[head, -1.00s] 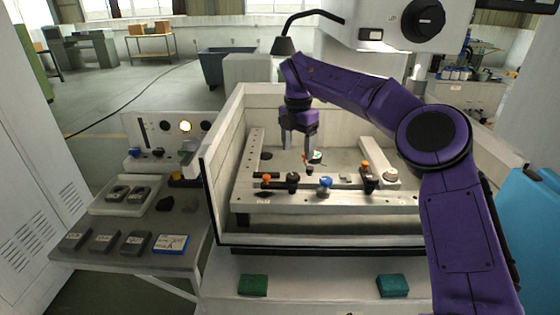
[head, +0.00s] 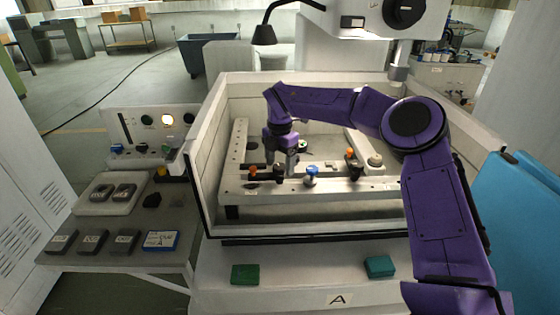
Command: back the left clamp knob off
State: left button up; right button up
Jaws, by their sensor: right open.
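The left clamp knob (head: 279,172) is black and stands on the front rail of the fixture (head: 330,188) inside the machine's tank. My right gripper (head: 281,164) points down from above, with its fingers open at this knob. The fingers overlap the knob's top in the picture; I cannot tell whether they touch it. An orange-topped part (head: 252,171) sits to the left of the knob, and a blue knob (head: 311,172) to its right. A second black clamp knob (head: 354,166) stands further right. My left gripper is not in view.
The tank's front wall (head: 310,228) and left wall (head: 206,175) enclose the fixture. A control panel (head: 150,130) and a side table with a white tray (head: 90,204) stand at left. Green (head: 245,274) and teal (head: 380,267) blocks lie on the front ledge.

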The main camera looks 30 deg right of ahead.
jog(key=shift+s+r, duration=0.1)
jog(key=shift+s, duration=0.05)
jog(key=shift+c, duration=1.2)
jog(key=shift+w, duration=0.2)
jog(key=c, duration=0.8)
jog(key=shift+n, duration=1.3)
jog(key=n, duration=0.3)
jog(key=shift+n+p, duration=0.4)
jog(key=n+p, duration=0.1)
jog(key=n, duration=0.2)
jog(key=shift+a, duration=0.1)
jog(key=shift+f+n+p, duration=0.2)
jog(key=shift+n+p, duration=0.25)
jog(key=shift+n, duration=1.45)
jog(key=shift+s, duration=0.1)
